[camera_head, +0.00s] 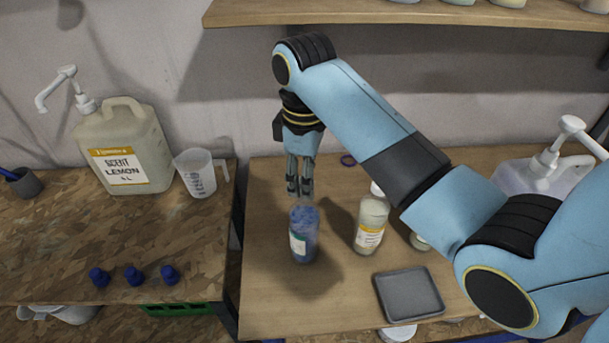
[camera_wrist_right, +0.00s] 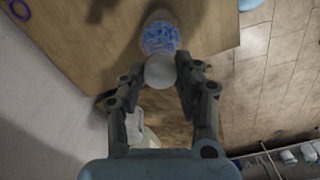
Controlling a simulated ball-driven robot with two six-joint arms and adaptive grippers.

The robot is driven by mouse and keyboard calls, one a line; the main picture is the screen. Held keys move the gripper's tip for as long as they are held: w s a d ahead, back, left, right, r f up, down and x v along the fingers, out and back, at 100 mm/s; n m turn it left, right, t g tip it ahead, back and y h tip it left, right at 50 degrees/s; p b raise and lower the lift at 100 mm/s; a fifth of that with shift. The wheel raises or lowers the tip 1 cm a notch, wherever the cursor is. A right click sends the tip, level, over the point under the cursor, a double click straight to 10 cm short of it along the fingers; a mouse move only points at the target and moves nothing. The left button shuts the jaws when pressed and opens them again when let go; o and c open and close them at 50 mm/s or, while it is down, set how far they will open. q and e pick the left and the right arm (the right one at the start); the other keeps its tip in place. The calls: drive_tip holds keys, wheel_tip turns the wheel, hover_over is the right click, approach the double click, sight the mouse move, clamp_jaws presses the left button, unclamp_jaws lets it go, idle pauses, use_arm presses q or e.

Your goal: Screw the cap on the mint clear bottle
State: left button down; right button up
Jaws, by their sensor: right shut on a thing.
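A clear bottle with blue contents (camera_head: 304,245) and a small white and teal label stands upright on the light wooden table; its label is too small to read. It also shows in the right wrist view (camera_wrist_right: 159,36). My right gripper (camera_head: 299,190) points down just above this bottle. In the right wrist view its fingertips are closed around a round pale grey cap (camera_wrist_right: 160,71). The cap appears close to the bottle's top; I cannot tell whether they touch. My left gripper is not in view.
A cream bottle (camera_head: 370,225) with an orange-white label stands right of the blue one, partly near my arm. An empty grey tray (camera_head: 408,294) lies in front. Small blue caps (camera_head: 134,275), a measuring jug (camera_head: 197,174) and a lemon pump canister (camera_head: 124,150) are on the left table.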

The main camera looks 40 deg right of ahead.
drive_tip(key=shift+f, duration=1.1)
idle(1.5)
drive_tip(key=m, duration=0.5)
drive_tip(key=shift+m, duration=0.4)
drive_tip(key=m, duration=0.4)
drive_tip(key=shift+s+m, duration=0.1)
drive_tip(key=shift+m, duration=0.8)
